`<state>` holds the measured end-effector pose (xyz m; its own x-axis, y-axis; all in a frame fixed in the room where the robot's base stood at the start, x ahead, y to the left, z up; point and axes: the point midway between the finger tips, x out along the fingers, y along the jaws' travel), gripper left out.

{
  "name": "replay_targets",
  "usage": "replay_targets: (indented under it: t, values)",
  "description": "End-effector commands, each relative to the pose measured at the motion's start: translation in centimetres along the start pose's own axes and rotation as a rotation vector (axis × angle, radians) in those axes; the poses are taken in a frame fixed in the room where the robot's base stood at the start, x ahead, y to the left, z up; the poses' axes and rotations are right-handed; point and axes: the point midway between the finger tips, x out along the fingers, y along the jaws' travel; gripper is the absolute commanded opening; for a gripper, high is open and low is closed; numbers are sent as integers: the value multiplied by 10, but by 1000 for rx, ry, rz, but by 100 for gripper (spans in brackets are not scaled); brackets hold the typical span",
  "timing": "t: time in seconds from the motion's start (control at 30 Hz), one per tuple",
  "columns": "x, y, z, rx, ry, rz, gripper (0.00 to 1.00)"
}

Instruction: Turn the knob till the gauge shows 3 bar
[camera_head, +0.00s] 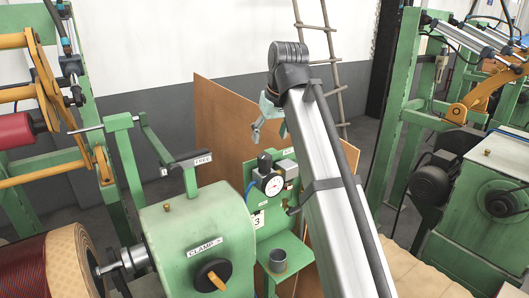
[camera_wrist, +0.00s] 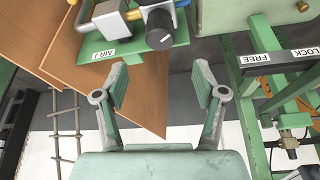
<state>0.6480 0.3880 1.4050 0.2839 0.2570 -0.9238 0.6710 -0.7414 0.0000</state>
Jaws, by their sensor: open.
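The air unit has a round white gauge (camera_head: 273,185) on a green panel (camera_head: 258,218); its needle is too small to read. A black knob (camera_head: 264,161) stands on top of the unit, just above the gauge. The knob also shows in the wrist view (camera_wrist: 158,28), near the top edge and beyond my fingertips. My gripper (camera_head: 270,124) is in the air above the knob, apart from it. In the wrist view my gripper (camera_wrist: 161,88) is open, with nothing between its two fingers. The gauge face is not visible there.
A green machine labelled CLAMP (camera_head: 205,240) stands left of the panel, with a lever labelled FREE (camera_head: 188,163) above it. A brown board (camera_head: 225,125) stands behind the panel.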

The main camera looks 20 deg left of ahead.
Motion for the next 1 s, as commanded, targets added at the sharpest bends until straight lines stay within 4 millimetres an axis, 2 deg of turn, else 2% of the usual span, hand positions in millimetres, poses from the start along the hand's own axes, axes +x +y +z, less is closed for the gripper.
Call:
replay_targets:
  t: [0.3, 0.5, 0.7, 1.0]
  values:
    - [56, 0, 1, 0, -2, 0, 70]
    - [82, 0, 0, -1, -3, 0, 70]
    - [94, 0, 0, -1, 0, 0, 70]
    - [96, 0, 0, -1, 0, 0, 70]
